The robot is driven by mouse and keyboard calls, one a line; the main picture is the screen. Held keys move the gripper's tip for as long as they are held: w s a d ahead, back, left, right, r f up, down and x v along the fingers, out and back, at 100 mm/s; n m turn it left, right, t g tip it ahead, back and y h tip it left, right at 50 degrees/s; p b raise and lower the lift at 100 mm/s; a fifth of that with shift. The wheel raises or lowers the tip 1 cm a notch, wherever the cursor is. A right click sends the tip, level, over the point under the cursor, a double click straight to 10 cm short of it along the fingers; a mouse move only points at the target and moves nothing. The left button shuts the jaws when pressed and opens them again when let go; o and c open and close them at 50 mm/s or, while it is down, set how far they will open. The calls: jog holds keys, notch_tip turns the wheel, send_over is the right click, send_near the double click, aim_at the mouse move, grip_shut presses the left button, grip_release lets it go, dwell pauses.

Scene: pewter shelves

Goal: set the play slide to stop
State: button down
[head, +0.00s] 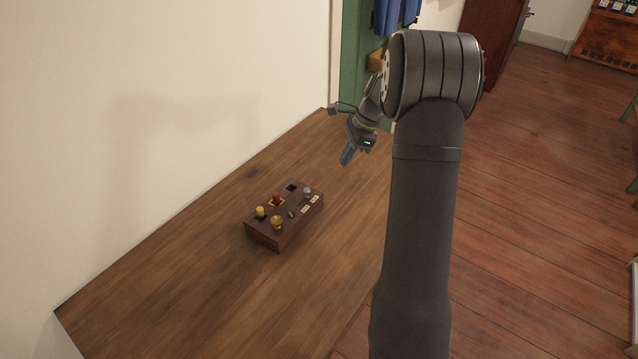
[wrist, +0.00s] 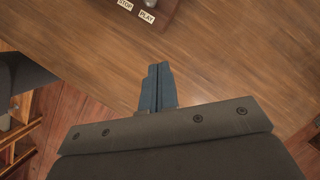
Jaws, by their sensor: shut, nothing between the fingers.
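A dark wooden control box (head: 284,215) sits on the wooden table in the head view. On its top are a yellow knob, a red knob, a brass knob, a small brass piece and a grey metal knob (head: 307,191) near two white labels. In the wrist view the labels read STOP (wrist: 125,4) and PLAY (wrist: 147,16). The grey knob (wrist: 151,2) shows only in part at the top edge, so which label it stands at cannot be told. My gripper (head: 345,156) is shut and empty above the table, beyond the box; its blue fingers also show in the wrist view (wrist: 157,68).
The wooden table (head: 180,275) is bare around the box. A cream wall (head: 150,110) runs along its left side. Red-brown floorboards (head: 530,200) lie to the right. A green frame with blue cloth (head: 396,14) stands behind the far end.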

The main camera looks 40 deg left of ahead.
aim_at(307, 192)
jog(key=x, duration=0.3)
jog(key=s+a+x, duration=0.1)
jog(key=x, duration=0.3)
jog(key=r+x, duration=0.1)
jog(key=x, duration=0.3)
jog(key=shift+s+a, duration=0.2)
jog(key=shift+s, duration=0.1)
jog(key=shift+s+a, duration=0.55)
jog(key=shift+s, duration=0.1)
jog(key=shift+s, duration=2.2)
jog(key=shift+d, duration=0.15)
